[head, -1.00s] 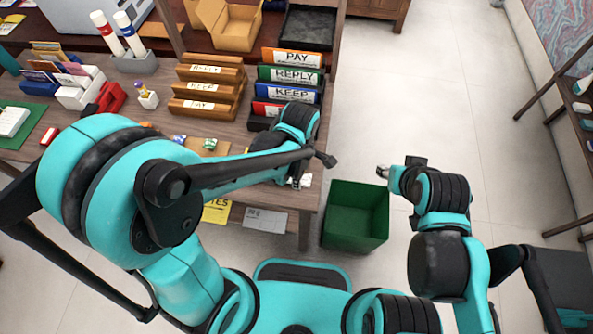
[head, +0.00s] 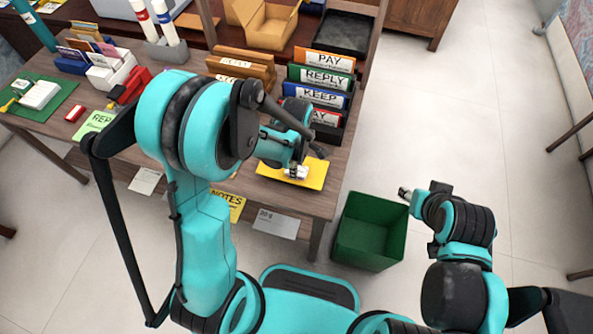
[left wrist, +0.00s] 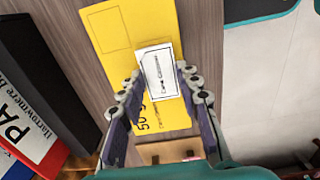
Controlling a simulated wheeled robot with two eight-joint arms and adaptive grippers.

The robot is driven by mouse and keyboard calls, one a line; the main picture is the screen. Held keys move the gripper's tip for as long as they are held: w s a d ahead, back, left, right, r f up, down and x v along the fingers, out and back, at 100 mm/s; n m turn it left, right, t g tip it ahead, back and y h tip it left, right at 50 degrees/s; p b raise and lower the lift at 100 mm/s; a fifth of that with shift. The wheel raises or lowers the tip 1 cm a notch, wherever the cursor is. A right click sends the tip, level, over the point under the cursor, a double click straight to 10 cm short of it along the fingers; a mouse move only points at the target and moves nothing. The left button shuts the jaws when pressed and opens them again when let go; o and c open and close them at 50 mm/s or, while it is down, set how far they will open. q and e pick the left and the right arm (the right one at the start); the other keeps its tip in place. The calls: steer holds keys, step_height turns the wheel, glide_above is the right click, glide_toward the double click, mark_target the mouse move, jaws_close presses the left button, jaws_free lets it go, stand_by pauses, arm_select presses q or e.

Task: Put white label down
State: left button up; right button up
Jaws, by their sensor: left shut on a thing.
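The white label (left wrist: 158,72) with a black border and printed text is held between the fingertips of my left gripper (left wrist: 161,84) in the left wrist view. It overlaps a flat yellow envelope (left wrist: 130,32) with a printed rectangle and "50 g" text; I cannot tell whether the label touches it. In the head view, my left gripper (head: 297,172) is low over the yellow envelope (head: 269,171) near the desk's front right corner, and the label is hard to make out. My right gripper (head: 405,192) is away over the floor, and its jaws are too small to read.
A green bin (head: 368,249) stands on the floor at the desk's front right corner. Behind the left gripper is a rack of coloured folders (head: 318,97). Wooden sorters (head: 240,68) and a red stapler-like object (head: 131,87) stand farther left.

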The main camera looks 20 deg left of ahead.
arm_select(q)
step_height(320, 180, down, 2)
steer(key=shift+f+b, duration=0.1)
steer(key=shift+b, duration=0.2)
steer(key=shift+c, duration=0.4)
steer(key=shift+o, duration=0.2)
steer(key=shift+s+f+b, duration=0.25)
steer(key=shift+f+b, duration=0.1)
steer(key=shift+b, duration=0.1)
steer(key=o, duration=0.7)
steer(key=shift+o, duration=0.2)
steer(key=shift+w+f, duration=0.1)
steer(key=shift+w, duration=0.1)
